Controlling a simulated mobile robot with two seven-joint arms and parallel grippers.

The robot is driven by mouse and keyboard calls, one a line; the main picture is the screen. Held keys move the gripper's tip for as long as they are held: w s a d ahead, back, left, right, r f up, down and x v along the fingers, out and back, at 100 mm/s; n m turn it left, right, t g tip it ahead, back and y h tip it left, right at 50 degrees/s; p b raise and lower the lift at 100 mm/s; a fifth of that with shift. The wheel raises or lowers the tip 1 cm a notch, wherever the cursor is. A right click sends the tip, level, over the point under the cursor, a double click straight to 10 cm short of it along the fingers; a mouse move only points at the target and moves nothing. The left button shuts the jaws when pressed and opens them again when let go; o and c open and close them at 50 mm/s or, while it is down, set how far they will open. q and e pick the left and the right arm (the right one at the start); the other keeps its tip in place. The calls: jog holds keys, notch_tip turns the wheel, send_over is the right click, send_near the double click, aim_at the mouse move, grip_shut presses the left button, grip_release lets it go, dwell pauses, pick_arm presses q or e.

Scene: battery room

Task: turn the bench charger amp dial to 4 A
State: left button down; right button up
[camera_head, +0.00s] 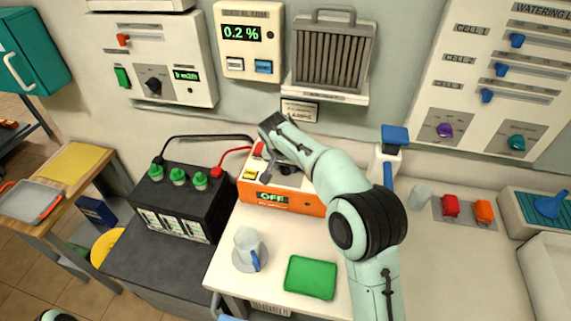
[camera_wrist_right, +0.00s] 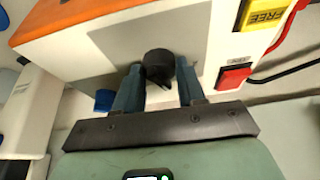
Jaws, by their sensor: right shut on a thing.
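The bench charger (camera_head: 268,196) is an orange and white box on the table by the wall, and its front display reads OFF. The black amp dial (camera_wrist_right: 158,63) stands on that panel. My right gripper (camera_wrist_right: 158,84) is shut on the dial, one finger on each side. In the head view the gripper (camera_head: 280,165) is at the charger's top, and my wrist and forearm hide much of the dial and panel. The dial's scale marks cannot be read. My left gripper is out of view.
On the charger, a yellow FREE button (camera_wrist_right: 263,15) and a red button (camera_wrist_right: 234,76) sit beside the dial. A black battery (camera_head: 180,205) with red and black cables stands left.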

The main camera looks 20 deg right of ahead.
jog(key=o, duration=1)
jog(key=v, duration=1.3)
jog(key=shift+s+r+p, duration=0.1)
jog(key=shift+r+p, duration=0.05)
jog(key=shift+p, duration=0.15)
